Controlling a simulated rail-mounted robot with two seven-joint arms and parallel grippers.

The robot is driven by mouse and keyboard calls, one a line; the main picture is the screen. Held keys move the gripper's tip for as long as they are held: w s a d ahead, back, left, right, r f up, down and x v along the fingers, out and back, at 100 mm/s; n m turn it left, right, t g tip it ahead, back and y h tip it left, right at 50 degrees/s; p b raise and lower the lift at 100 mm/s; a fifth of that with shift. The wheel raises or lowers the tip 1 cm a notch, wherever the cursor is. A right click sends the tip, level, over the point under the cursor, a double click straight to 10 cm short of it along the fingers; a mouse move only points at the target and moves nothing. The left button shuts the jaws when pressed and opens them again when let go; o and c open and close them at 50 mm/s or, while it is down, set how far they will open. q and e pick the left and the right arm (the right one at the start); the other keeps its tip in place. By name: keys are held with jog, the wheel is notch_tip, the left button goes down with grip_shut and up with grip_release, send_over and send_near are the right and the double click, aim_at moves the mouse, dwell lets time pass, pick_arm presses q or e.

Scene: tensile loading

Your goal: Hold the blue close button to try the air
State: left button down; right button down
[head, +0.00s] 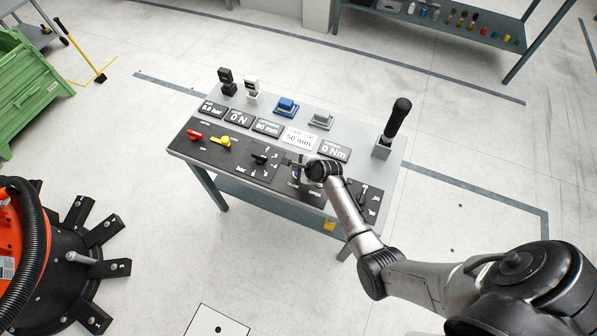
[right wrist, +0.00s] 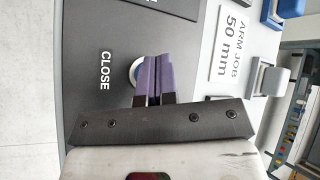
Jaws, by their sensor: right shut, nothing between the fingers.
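The close button (head: 296,174) is on the dark front panel of the console, beside the word CLOSE. A little blue shows there in the head view. In the right wrist view its pale ring (right wrist: 133,70) shows at the left edge of my fingers, and the rest of the button is hidden behind them. My right gripper (head: 300,165) is shut and empty, its fingertips over the button. In the right wrist view the purple fingertips (right wrist: 153,72) overlap the ring; I cannot tell whether they press the button. My left gripper is not in view.
The console (head: 395,165) carries a red lever (head: 194,136), a yellow lever (head: 221,141), black knobs and several readouts, including a 0 N display (head: 238,118). A black-handled lever (head: 397,120) stands at its right end. Blue (head: 286,107) and grey blocks sit along the back.

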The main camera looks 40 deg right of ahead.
jog(key=shift+f, duration=0.2)
jog(key=shift+f, duration=0.25)
dwell(0.3)
jog(key=shift+f, duration=0.45)
dwell(0.4)
dwell(0.6)
jog(key=shift+f, duration=0.1)
dwell(0.5)
